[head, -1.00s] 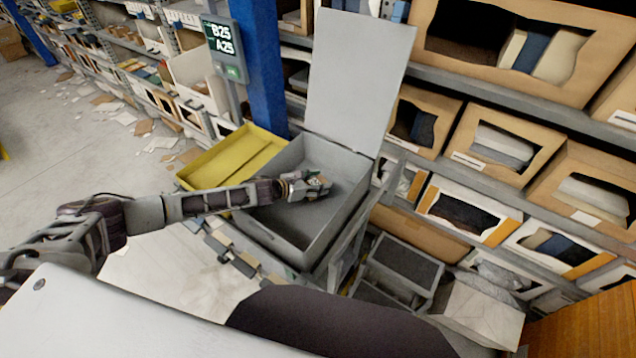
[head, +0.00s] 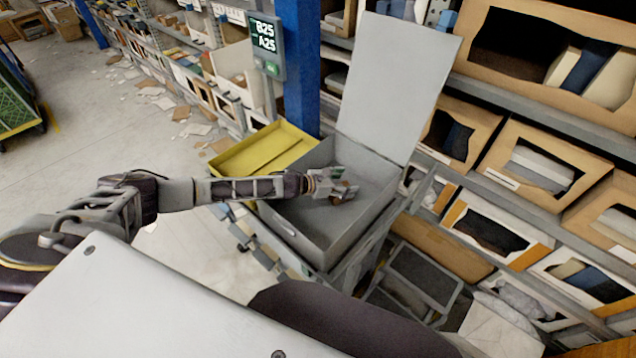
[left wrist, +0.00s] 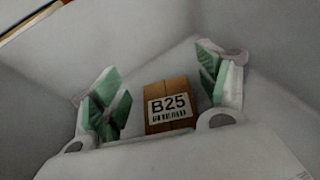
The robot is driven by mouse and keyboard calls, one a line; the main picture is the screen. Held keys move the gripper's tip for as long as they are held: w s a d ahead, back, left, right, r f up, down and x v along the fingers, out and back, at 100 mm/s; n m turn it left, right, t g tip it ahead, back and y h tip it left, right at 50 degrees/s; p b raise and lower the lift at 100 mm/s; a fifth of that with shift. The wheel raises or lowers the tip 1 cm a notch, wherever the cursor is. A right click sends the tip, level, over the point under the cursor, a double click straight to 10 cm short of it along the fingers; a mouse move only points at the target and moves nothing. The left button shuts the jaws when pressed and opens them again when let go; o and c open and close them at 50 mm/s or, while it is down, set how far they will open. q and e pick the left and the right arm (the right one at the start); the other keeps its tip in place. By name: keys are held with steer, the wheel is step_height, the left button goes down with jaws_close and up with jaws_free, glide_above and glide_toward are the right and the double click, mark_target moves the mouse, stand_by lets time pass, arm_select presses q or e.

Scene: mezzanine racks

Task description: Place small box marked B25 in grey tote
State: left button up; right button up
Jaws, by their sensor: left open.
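The grey tote (head: 300,232) stands open in front of the rack, its lid (head: 398,90) raised at the back. My left gripper (head: 338,186) reaches down inside it from the left. In the left wrist view, the gripper (left wrist: 162,92) is open, its green-padded fingers spread to either side of a small brown box marked B25 (left wrist: 170,104). A gap shows between the box and each finger. The box lies inside the grey walls, label facing the camera. In the head view, the box (head: 345,194) is small and partly hidden by the gripper. My right gripper is not in view.
A yellow tote (head: 262,150) stands left of the grey one. A sign (head: 266,45) reading B25 and A25 hangs by the blue post (head: 298,70). A step stool (head: 420,275) stands at the lower right. Scraps litter the aisle floor at left.

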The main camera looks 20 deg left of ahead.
arm_select(q)
steer(key=shift+v, duration=1.65)
steer(key=shift+s+a+r, duration=0.2)
steer(key=shift+s+a, duration=0.3)
steer(key=b+v, duration=0.1)
steer(key=v, duration=0.6)
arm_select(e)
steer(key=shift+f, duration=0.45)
